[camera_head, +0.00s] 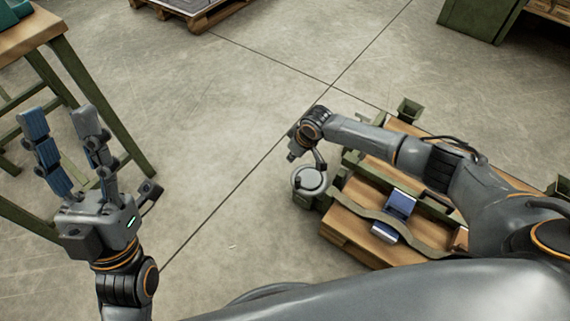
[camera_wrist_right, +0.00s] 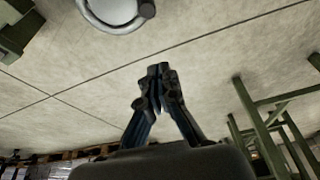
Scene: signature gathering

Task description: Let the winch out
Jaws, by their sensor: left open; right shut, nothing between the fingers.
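The winch appears as a pale round wheel (camera_head: 310,181) on a green mount at the left corner of a low wooden deck. In the right wrist view its ring (camera_wrist_right: 112,14) is cut off by the top edge, with a dark knob (camera_wrist_right: 147,8) on its rim. My right gripper (camera_head: 292,156) is just above and left of the wheel, partly hidden by its wrist. In the right wrist view its fingers (camera_wrist_right: 158,70) meet at the tips with nothing between them, apart from the ring. My left gripper (camera_head: 60,117) is open and empty at the far left, fingers pointing up.
The wooden deck (camera_head: 345,237) has green rails, an olive band (camera_head: 433,247) across it and a blue-grey block (camera_head: 402,203). A table with green legs (camera_head: 95,100) stands behind my left gripper. The concrete floor between the arms is clear.

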